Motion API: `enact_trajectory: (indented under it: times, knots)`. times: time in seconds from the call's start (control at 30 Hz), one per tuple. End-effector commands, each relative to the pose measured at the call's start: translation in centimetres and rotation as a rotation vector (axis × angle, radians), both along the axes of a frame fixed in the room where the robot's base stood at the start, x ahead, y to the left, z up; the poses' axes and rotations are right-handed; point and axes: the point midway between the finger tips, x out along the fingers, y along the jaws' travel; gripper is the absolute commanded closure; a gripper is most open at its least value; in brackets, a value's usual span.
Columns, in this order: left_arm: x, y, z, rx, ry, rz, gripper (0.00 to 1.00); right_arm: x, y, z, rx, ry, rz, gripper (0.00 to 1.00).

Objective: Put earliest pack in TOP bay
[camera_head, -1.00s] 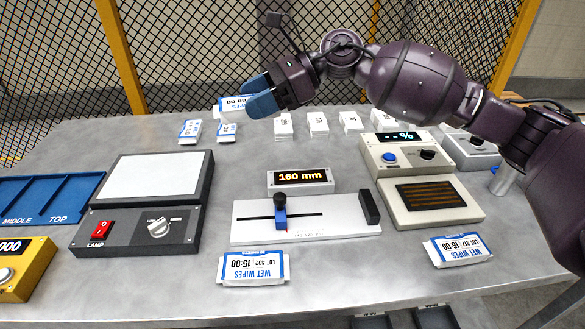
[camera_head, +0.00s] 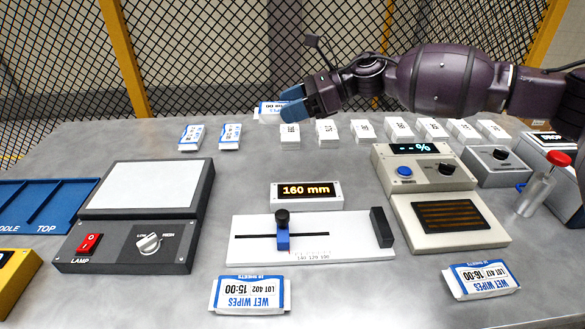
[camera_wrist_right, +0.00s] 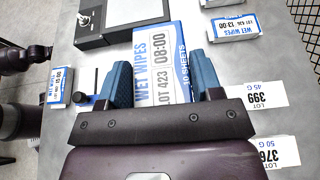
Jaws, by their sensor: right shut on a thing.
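My right gripper (camera_head: 290,104) is shut on a white and blue wet wipes pack (camera_head: 269,108) above the back of the table. In the right wrist view the pack (camera_wrist_right: 160,62) reads LOT 423, 08:00, between the two blue fingers. Pack LOT 402, 15:00 (camera_head: 250,294) lies at the front middle, and pack LOT 417, 16:00 (camera_head: 481,279) at the front right. Two more packs stand at the back left (camera_head: 190,137) (camera_head: 229,136); one in the wrist view reads 13:00 (camera_wrist_right: 236,27). The blue tray (camera_head: 62,205) with the TOP bay is at the left, partly cut off. My left gripper is out of view.
A lamp box with a white panel (camera_head: 145,190) stands beside the tray. A slide gauge (camera_head: 350,232) with a 160 mm display (camera_head: 306,194) is in the middle. A meter (camera_head: 425,172) stands right of it. Several white blocks (camera_head: 327,132) line the back. A mesh fence closes the rear.

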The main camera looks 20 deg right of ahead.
Motion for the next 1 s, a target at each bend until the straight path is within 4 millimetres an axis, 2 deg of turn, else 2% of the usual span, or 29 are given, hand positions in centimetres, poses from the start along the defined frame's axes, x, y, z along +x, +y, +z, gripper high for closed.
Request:
enact_trajectory:
  times: [0.03,0.3,0.43,0.6,0.9,1.0]
  knots:
    - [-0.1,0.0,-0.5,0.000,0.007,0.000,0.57,0.0,0.0,-1.7,0.000,0.009,0.000,0.65]
    - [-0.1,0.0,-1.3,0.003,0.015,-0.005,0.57,0.0,0.0,-7.2,0.000,0.007,0.000,0.65]
    - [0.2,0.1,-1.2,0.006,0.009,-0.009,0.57,0.0,0.0,-8.8,0.000,0.005,-0.001,0.65]
    - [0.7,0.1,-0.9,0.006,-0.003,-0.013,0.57,0.0,0.0,-9.6,0.001,0.002,-0.001,0.65]
    - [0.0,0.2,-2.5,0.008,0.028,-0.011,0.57,0.0,0.1,-14.2,0.002,0.006,0.000,0.65]
    - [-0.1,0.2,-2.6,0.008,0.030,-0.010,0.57,0.0,0.0,-14.9,0.001,0.003,0.001,0.65]
